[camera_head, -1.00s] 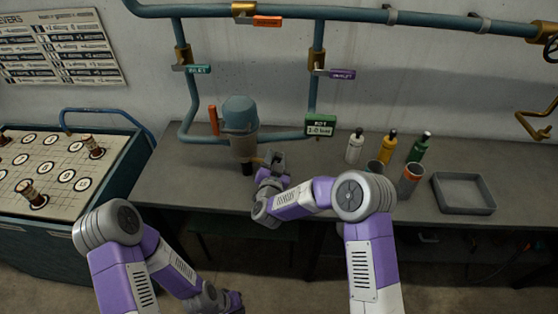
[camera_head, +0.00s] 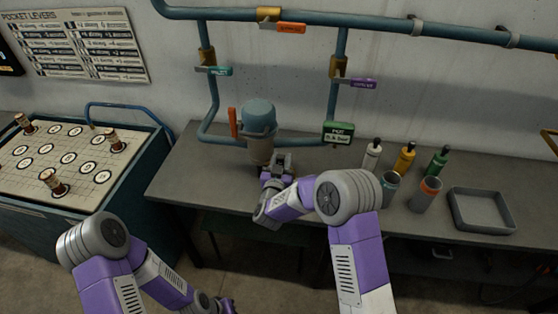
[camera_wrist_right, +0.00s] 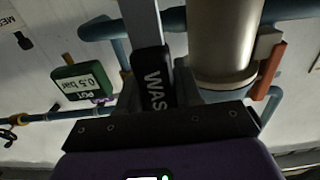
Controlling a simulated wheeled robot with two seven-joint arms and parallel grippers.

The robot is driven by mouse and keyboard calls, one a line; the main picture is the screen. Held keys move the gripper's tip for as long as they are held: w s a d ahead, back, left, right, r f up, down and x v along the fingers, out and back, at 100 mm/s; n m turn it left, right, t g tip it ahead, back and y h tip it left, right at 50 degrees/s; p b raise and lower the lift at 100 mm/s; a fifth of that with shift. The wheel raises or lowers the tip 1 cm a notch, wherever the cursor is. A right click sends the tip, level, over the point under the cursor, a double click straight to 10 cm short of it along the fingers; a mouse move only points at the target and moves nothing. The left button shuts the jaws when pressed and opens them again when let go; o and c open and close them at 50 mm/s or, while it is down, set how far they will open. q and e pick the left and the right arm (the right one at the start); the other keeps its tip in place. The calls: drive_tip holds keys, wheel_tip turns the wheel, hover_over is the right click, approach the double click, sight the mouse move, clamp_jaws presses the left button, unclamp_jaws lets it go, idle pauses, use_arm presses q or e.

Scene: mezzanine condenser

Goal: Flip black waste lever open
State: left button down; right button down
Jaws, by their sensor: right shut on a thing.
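The black waste lever (camera_wrist_right: 154,78), with white letters "WAS" showing, lies between the fingers of my right gripper in the right wrist view. My right gripper (camera_head: 280,160) is shut on it, just below and right of the blue-capped condenser vessel (camera_head: 259,125) in the head view. There the gripper hides the lever. The vessel's pale body (camera_wrist_right: 225,35) stands beside the lever in the wrist view. My left gripper (camera_head: 226,305) is low at the bottom edge of the head view, partly cut off, and its jaws cannot be made out.
A green gauge sign (camera_head: 337,132) hangs on the right pipe; it reads 0.5 bar in the wrist view. Several bottles and cups, including an orange-rimmed cup (camera_head: 426,195), and a grey tray (camera_head: 482,210) stand to the right. A board cart (camera_head: 60,165) stands left. The bench's left part is clear.

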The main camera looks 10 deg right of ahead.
drive_tip(key=c, duration=0.8)
unclamp_jaws()
drive_tip(key=shift+a, duration=0.1)
drive_tip(key=shift+c, duration=0.2)
drive_tip(key=shift+s, duration=0.1)
drive_tip(key=v, duration=0.7)
drive_tip(key=shift+s, duration=0.2)
